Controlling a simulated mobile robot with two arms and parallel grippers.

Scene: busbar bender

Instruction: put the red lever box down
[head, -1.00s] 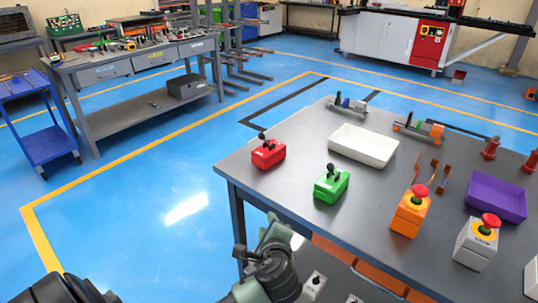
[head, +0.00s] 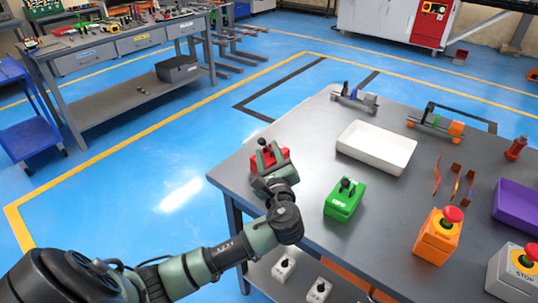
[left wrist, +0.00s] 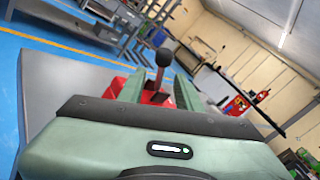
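The red lever box (head: 283,154) with its black lever stands on the grey table (head: 300,122) near its left corner, partly hidden by my gripper. My left gripper (head: 266,157) is at the box, its fingers pointing towards it. In the left wrist view the two green fingers (left wrist: 158,90) are apart, with the black lever (left wrist: 163,58) between them and a visible gap to its stem. Red of the box (left wrist: 117,88) shows beside the left finger and between the fingers. Whether the fingers touch the box is hidden. My right gripper is not in view.
A green lever box (head: 344,200) stands close to the right of my arm. A white tray (head: 376,148) lies behind it. An orange stop-button box (head: 438,236), a grey one (head: 515,273) and a purple tray (head: 518,207) stand further right. The table edge runs below my arm.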

